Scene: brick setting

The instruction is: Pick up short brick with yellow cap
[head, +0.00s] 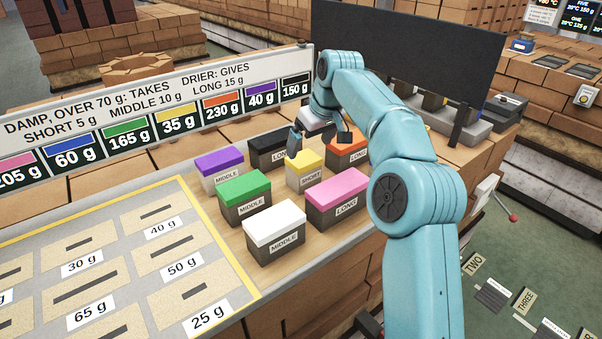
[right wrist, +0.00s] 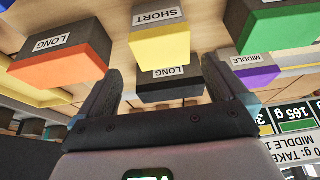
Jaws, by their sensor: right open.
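The short brick with a yellow cap (head: 305,160) stands upright on the wooden bench among other capped bricks, its front label reading SHORT. My right gripper (head: 320,143) is open and empty, just above and behind it. In the right wrist view the yellow-capped brick (right wrist: 160,45) lies ahead of my open right gripper (right wrist: 165,85), in line with the gap between the fingers. A black-capped LONG brick (right wrist: 168,90) shows between the fingers in that view. I see no contact with the yellow-capped brick. My left gripper is not in view.
Close around stand orange (head: 346,149), pink (head: 337,186), green (head: 244,188), purple (head: 219,162) and white-capped (head: 275,219) bricks. A grey board with slots and weight labels (head: 120,250) lies at left. A sign (head: 160,100) and dark screen (head: 430,45) stand behind.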

